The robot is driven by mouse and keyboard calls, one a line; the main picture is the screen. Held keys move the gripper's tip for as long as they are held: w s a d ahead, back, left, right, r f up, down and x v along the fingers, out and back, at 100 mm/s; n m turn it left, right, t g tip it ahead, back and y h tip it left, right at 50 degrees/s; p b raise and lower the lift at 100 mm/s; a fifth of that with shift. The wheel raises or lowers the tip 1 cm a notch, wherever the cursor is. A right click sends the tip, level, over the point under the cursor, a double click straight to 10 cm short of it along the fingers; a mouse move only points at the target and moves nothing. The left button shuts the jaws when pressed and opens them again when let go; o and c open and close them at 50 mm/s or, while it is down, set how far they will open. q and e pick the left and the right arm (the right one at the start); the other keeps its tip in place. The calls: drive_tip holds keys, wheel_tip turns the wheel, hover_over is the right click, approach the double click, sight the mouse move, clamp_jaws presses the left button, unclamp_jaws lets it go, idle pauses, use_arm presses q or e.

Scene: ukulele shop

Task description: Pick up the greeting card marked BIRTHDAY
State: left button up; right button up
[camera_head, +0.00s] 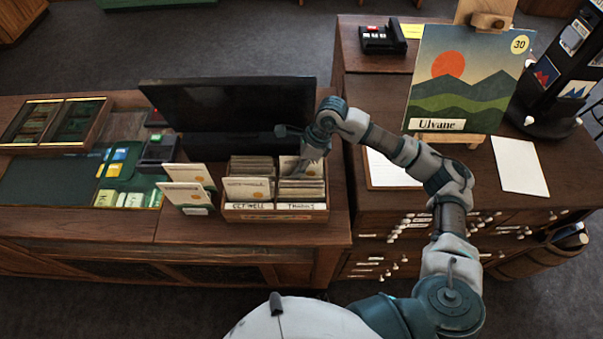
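A wooden card box (275,215) stands on the counter with several cards in compartments. Its front labels look like GET WELL and THANKS. No card that I can read says BIRTHDAY. A pale card (249,188) stands in the front left compartment, and another pale card (288,164) stands at the back right. Beside the box on the left, more cards (187,172) stand tilted. My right gripper (301,168) points down at the back right of the box, close to the card there. Whether it touches or holds that card is unclear. My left gripper is not in view.
A dark open case (230,100) stands behind the box. A painted picture (468,80) on an easel and a black display rack (560,75) stand on the right cabinet. White sheets (518,165) lie there. A glass-topped display (60,180) fills the left.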

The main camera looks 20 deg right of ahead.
drive_tip(key=shift+f+b, duration=0.25)
drive_tip(key=shift+b, duration=0.15)
idle(0.4)
clamp_jaws()
